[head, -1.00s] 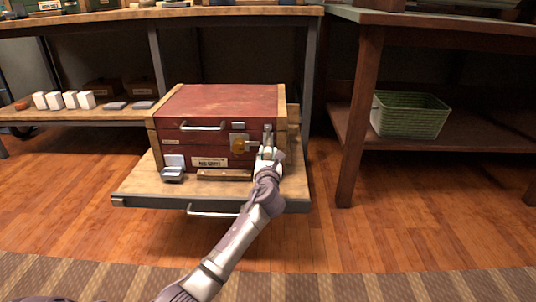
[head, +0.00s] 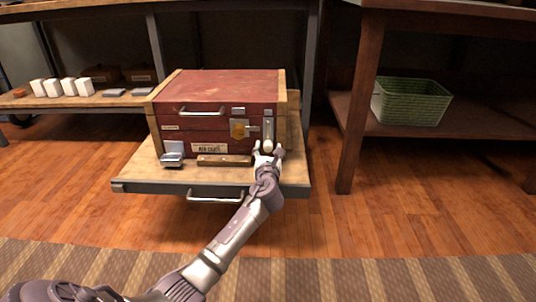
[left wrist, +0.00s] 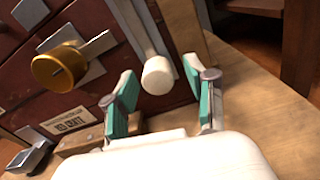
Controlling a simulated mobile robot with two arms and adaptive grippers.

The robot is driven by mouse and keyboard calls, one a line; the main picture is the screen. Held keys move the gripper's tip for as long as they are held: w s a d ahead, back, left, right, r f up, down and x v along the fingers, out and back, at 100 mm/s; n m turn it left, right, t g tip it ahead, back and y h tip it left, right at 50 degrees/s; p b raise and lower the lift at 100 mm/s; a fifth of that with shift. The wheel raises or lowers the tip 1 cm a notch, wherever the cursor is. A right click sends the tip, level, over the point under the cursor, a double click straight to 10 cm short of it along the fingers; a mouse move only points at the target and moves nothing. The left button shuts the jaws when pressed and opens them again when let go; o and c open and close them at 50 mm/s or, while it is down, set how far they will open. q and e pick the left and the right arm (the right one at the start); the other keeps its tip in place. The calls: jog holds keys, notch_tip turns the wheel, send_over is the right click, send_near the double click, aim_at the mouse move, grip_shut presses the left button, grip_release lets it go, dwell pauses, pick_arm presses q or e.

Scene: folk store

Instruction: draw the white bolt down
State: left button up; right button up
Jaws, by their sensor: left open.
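The white bolt (head: 268,146) is a short white round knob at the lower end of an upright metal strip on the right of the red chest's front. In the left wrist view its round end (left wrist: 158,75) sits just beyond and between my fingers, with gaps on both sides. My left gripper (head: 268,154) is open just below the knob; its green-padded fingers (left wrist: 163,102) hold nothing. The red chest (head: 225,85) has a closed lid. My right gripper is not in view.
The chest stands on a pulled-out wooden shelf (head: 140,177) with a metal handle. A brass knob (head: 238,129) is left of the bolt. A green basket (head: 412,102) sits on the right shelf. White blocks (head: 53,88) stand at left. The floor in front is clear.

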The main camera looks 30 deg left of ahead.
pick_arm(q)
jog(key=v, duration=1.2)
dwell(0.5)
